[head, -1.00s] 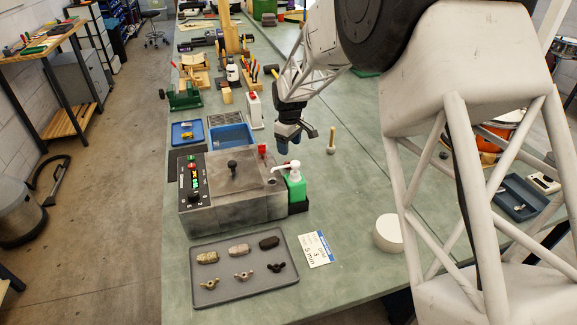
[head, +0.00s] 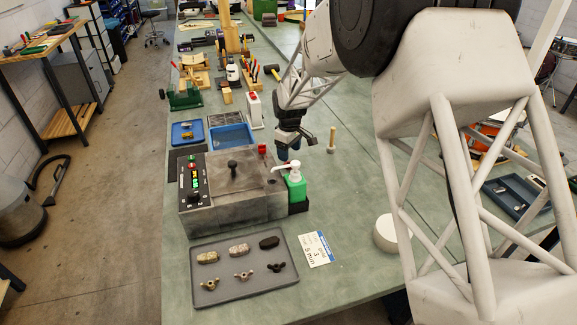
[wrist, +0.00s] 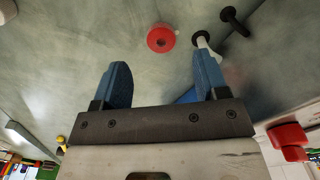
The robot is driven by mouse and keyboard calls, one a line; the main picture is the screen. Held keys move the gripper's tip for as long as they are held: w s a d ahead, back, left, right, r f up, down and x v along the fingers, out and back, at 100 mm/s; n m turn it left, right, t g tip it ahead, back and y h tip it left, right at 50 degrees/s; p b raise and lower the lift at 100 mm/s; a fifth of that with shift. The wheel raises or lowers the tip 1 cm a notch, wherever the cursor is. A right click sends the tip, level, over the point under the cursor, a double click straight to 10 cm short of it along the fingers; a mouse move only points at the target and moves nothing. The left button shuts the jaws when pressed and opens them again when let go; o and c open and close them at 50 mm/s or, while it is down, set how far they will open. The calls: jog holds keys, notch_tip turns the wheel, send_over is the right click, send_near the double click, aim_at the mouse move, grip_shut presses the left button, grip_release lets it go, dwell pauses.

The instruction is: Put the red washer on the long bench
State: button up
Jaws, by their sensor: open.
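A red washer (wrist: 161,38), a round disc with a dark centre hole, shows in the wrist view against a grey-green surface. I cannot tell whether it lies flat on that surface. It sits ahead of my gripper (wrist: 163,78), roughly in line with the gap between the two blue fingers. The fingers are apart with nothing between them. In the head view my gripper (head: 288,153) hangs over the long green bench (head: 350,185), behind the green pump bottle, and I cannot make out the washer there.
The green pump bottle (head: 296,185) and a grey metal box (head: 235,190) with a control panel stand close by. A wooden-handled tool (head: 332,140) stands to the right. A dark tray (head: 245,270) of small parts is in front. Bare bench lies right of the bottle.

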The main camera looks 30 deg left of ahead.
jog(key=shift+a+f, duration=0.1)
jog(key=shift+f, duration=2.55)
jog(key=c, duration=1)
jog(key=shift+c, duration=0.5)
jog(key=shift+r, duration=0.2)
notch_tip(320, 180, up, 10)
jog(key=shift+f, duration=0.15)
